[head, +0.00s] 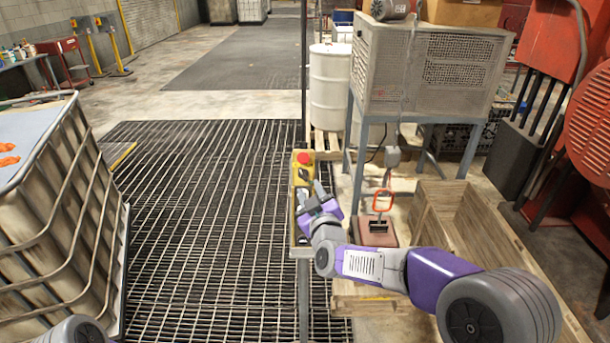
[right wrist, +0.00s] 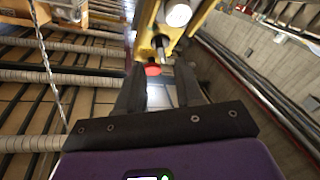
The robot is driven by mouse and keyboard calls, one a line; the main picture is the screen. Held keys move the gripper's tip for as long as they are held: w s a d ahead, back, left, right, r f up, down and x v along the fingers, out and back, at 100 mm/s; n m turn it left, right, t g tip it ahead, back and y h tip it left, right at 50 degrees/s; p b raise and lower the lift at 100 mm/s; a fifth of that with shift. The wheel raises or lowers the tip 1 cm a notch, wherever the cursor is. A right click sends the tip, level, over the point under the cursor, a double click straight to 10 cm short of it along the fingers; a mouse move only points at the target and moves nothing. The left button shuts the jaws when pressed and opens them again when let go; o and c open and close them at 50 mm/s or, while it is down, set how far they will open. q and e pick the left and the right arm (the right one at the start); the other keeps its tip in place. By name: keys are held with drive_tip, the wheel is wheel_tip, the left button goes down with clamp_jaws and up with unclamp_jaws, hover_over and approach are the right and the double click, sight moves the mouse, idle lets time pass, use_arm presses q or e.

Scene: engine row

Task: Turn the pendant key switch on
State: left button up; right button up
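The yellow pendant box (head: 303,165) stands upright on a post in the middle of the head view. A red mushroom button (head: 305,158) sits near its top, with a small dark part (head: 303,173) just below it. My right gripper (head: 308,194) is at the pendant's face and hides much of its middle. In the right wrist view the two dark fingers (right wrist: 160,78) are apart, with the red button (right wrist: 152,69) showing beyond and between their tips. The yellow pendant frame (right wrist: 145,30) and a silver cylinder (right wrist: 178,13) show above. I cannot clearly make out the key. My left gripper is out of view.
A caged tank (head: 60,200) stands at the left. A wooden crate (head: 470,220) and a red-handled item (head: 382,202) lie right of the pendant. A metal cabinet on legs (head: 430,70) and a white drum (head: 330,85) stand behind. The grating (head: 200,200) left of the pendant is clear.

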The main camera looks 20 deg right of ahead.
sight(305, 178)
drive_tip(key=shift+w+d+p, duration=0.1)
drive_tip(key=shift+w+p, duration=0.2)
drive_tip(key=shift+w, duration=2.45)
drive_tip(key=shift+f, duration=0.1)
drive_tip(key=shift+c, duration=0.4)
clamp_jaws()
